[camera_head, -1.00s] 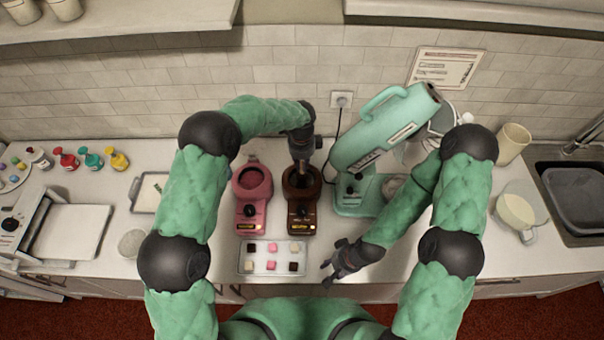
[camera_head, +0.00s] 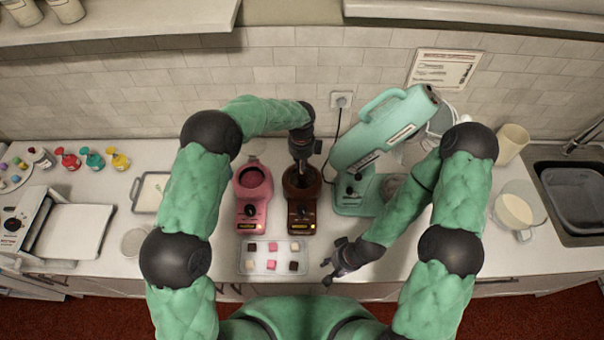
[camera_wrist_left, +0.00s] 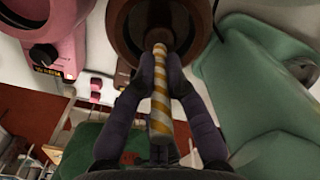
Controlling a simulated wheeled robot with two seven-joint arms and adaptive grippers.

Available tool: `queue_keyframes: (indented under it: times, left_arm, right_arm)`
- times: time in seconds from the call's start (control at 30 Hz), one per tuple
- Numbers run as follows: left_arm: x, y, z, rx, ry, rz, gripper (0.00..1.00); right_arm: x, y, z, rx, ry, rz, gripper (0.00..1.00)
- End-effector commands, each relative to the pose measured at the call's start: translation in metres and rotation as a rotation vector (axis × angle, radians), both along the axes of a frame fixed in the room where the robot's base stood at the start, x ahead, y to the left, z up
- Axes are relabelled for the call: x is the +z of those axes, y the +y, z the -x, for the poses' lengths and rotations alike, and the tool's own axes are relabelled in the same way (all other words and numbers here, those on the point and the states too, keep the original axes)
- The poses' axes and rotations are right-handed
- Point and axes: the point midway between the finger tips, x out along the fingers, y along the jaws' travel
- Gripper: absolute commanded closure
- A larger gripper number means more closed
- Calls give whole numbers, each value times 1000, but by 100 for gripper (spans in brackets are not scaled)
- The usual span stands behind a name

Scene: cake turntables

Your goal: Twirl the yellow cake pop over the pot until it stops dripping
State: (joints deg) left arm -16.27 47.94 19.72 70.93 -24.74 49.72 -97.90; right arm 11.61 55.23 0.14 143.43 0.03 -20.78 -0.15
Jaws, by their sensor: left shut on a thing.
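My left gripper (camera_head: 302,170) is above the brown melting pot (camera_head: 302,208), pointing down into its opening. In the left wrist view its fingers (camera_wrist_left: 160,72) are shut on a stick with gold and white stripes (camera_wrist_left: 160,105). The stick's far end points into the dark opening of the brown pot (camera_wrist_left: 122,40). My right gripper (camera_head: 327,270) is open and empty, low over the counter to the right of the candy tray.
A pink melting pot (camera_head: 243,208) stands left of the brown one. A tray of small candies (camera_head: 248,262) lies in front of both. A mint stand mixer (camera_head: 370,145) stands close on the right. Colored bottles (camera_head: 92,159) are at the far left.

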Motion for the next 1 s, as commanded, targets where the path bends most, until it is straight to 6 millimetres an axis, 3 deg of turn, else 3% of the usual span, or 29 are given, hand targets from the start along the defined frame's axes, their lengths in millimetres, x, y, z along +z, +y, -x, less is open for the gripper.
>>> queue_keyframes:
  times: [0.63, 1.0]
  left_arm:
    - [45, 0, 0, 1, -1, 1, 100]
    - [48, 0, 0, 1, -1, 1, 100]
  right_arm:
    - [24, 0, 0, 0, 0, 0, 60]
    - [25, 0, 0, 0, 0, 0, 60]
